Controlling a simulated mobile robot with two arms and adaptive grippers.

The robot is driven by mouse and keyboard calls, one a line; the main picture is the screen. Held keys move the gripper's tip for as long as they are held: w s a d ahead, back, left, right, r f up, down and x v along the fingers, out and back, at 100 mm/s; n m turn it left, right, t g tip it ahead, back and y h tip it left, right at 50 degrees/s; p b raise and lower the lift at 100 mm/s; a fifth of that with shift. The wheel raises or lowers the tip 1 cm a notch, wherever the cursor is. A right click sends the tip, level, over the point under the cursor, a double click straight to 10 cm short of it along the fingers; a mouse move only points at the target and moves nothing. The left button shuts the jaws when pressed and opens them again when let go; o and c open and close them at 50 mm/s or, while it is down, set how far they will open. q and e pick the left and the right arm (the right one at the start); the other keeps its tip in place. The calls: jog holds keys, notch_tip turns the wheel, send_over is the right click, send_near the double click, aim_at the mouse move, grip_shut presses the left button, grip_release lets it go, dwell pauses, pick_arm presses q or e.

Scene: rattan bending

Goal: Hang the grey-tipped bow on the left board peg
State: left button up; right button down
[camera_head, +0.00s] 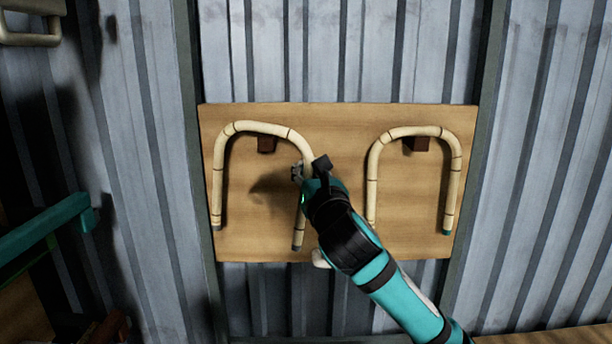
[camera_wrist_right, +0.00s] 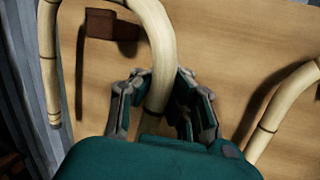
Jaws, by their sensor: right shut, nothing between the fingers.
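The cream bow with grey tips (camera_head: 258,127) is upright against the wooden board (camera_head: 340,235). Its top bar lies across the left peg (camera_head: 266,145), a small dark-red block; whether they touch is hard to tell. My right gripper (camera_head: 308,170) is shut at the bow's right leg. In the right wrist view, this leg (camera_wrist_right: 158,60) passes by the fingers (camera_wrist_right: 157,102), and the left peg (camera_wrist_right: 112,25) shows beyond. Part of the leg is hidden by my gripper. My left gripper is out of view.
A second cream bow with a teal tip (camera_head: 412,131) hangs at the right peg (camera_head: 415,144), close to the right of my arm. A corrugated metal wall (camera_head: 545,180) is behind the board. A teal beam (camera_head: 45,228) is at the left edge.

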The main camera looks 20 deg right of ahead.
jog(key=shift+w+d+b, duration=0.25)
jog(key=shift+w+b, duration=0.1)
jog(key=shift+w, duration=0.8)
jog(key=shift+w+d+f, duration=0.15)
jog(key=shift+w+f, duration=0.15)
jog(key=shift+w, duration=0.05)
jog(key=shift+w+f+p, duration=0.1)
jog(key=shift+f+p, duration=0.05)
jog(key=shift+p, duration=0.4)
jog(key=c, duration=1.4)
grip_release()
jog(key=shift+f, duration=0.1)
jog(key=s+f, duration=0.2)
jog(key=s, duration=1)
jog(key=shift+w, duration=0.1)
